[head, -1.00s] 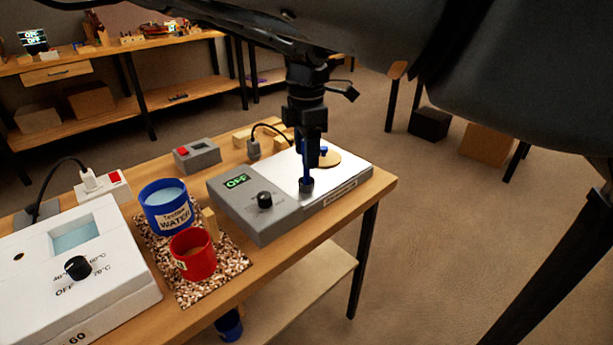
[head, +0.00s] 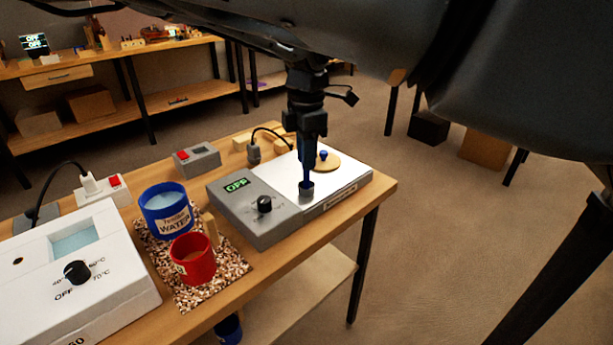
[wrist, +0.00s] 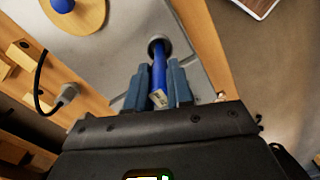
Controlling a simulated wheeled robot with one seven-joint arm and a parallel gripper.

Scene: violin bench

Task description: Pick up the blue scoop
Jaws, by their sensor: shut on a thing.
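The blue scoop shows in the wrist view as a blue handle (wrist: 158,76) with a round grey end (wrist: 158,46). My gripper (wrist: 158,88) is shut on the handle, with one finger on each side of it. In the head view my gripper (head: 306,160) points down over the white plate of the grey device, and the scoop's grey end (head: 306,188) is at the plate. I cannot tell whether that end touches the plate.
The grey device (head: 262,228) has a dial and a lit display. A wooden disc with a blue knob (head: 323,155) lies close behind my gripper. A blue water pot (head: 166,222), a red pot (head: 193,265) and a white heater box (head: 115,285) stand to the left.

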